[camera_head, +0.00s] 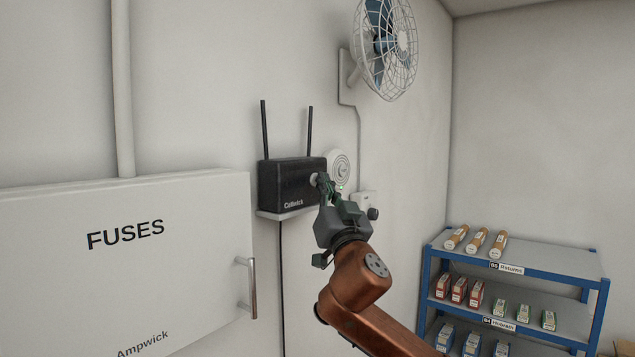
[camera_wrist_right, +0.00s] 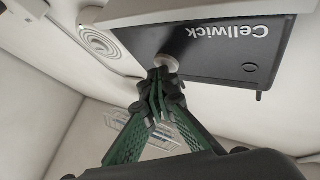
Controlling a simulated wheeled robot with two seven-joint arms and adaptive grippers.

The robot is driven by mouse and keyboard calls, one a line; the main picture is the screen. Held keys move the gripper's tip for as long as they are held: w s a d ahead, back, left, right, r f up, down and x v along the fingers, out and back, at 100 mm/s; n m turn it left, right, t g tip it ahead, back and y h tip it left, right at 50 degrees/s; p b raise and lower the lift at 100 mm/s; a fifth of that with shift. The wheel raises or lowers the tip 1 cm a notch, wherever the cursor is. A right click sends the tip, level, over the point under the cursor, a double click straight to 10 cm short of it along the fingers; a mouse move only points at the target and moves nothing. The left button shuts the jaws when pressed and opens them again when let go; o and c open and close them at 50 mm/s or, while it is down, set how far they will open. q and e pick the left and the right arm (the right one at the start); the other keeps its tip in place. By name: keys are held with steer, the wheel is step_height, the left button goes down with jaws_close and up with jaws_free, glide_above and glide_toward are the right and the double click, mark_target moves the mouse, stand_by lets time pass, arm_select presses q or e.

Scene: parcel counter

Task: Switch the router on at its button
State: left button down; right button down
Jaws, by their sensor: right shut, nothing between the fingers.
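The router (camera_head: 283,187), a black box marked "Cellwick" with two upright antennas, stands on a small wall shelf (camera_head: 285,214). Its pale round button (camera_head: 314,179) is at the right end of its front. My right gripper (camera_head: 321,180) is shut and empty, with its fingertips at the button. In the right wrist view, the tips of the green fingers (camera_wrist_right: 161,76) meet or nearly meet the button (camera_wrist_right: 166,62); I cannot tell whether they press it. The router (camera_wrist_right: 215,45) appears upside down there, with a small dark spot on its face. My left gripper is not in view.
A white fuse cabinet (camera_head: 125,265) with a handle (camera_head: 247,288) is at the left. A round white wall device (camera_head: 339,163) and a socket (camera_head: 363,200) are right of the router. A fan (camera_head: 388,45) hangs above; a blue-framed shelf (camera_head: 520,262) stands at the right.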

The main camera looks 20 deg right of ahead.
stand_by(0.6)
steer(key=shift+s+d+b, duration=0.25)
steer(key=shift+s+b, duration=0.15)
steer(key=shift+b, duration=0.05)
steer(key=s+d+b, duration=0.2)
steer(key=s+d, duration=0.1)
steer(key=s, duration=0.2)
steer(key=shift+s+b, duration=0.15)
steer(key=shift+b, duration=0.25)
stand_by(1.1)
